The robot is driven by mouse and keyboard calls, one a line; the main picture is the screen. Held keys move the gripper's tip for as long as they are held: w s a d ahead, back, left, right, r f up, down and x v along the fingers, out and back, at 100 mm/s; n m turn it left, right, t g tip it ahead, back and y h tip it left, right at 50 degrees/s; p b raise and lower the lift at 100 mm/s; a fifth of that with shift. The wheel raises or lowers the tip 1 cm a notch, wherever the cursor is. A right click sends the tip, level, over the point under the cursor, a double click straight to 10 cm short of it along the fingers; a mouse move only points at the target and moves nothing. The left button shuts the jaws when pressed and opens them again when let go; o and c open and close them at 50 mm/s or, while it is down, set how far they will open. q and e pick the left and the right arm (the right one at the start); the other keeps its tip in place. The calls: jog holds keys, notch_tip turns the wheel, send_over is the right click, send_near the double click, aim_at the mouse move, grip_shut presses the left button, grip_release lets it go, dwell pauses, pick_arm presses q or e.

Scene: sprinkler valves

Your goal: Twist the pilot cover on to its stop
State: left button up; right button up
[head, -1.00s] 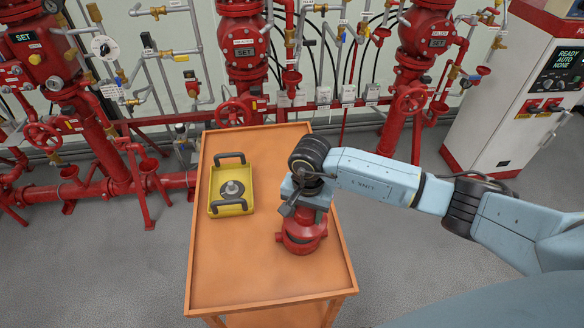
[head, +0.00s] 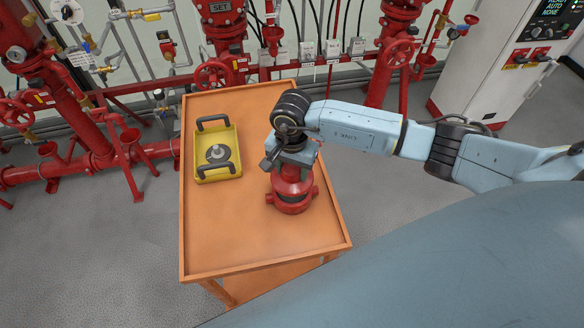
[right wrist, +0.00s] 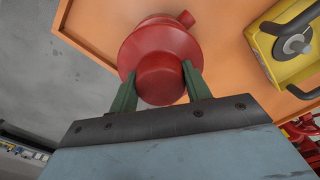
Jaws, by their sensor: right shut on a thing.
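The red pilot cover (right wrist: 160,80) is a round cap sitting over a wider red flanged body in the right wrist view. The red body (head: 291,197) stands upright on the orange cart in the head view, below my right gripper. My right gripper (right wrist: 160,86) is shut on the cover, with one green finger on each side of it. In the head view the right gripper (head: 290,164) points down onto the top of the red body, and its wrist hides the cover. Whether the cover is at its stop cannot be told. My left gripper is not in view.
The orange cart (head: 225,245) has a raised rim and free room at its front. A yellow tray (head: 218,172) with dark handles and a grey round part (head: 217,153) lies left of the red body. Red valves and pipes (head: 222,72) line the back, with a white cabinet (head: 490,75) at right.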

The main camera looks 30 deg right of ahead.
aim_at(291, 180)
notch_tip(291, 180, down, 3)
jog(key=b, duration=0.2)
jog(key=shift+f+b, duration=0.2)
jog(key=shift+b, duration=0.15)
jog(key=shift+f+b, duration=0.3)
jog(key=shift+f, duration=0.1)
jog(key=shift+b, duration=0.65)
dwell(1.1)
jog(key=shift+f+b, duration=0.5)
jog(key=shift+b, duration=0.1)
jog(key=m, duration=0.3)
jog(key=shift+w, duration=0.1)
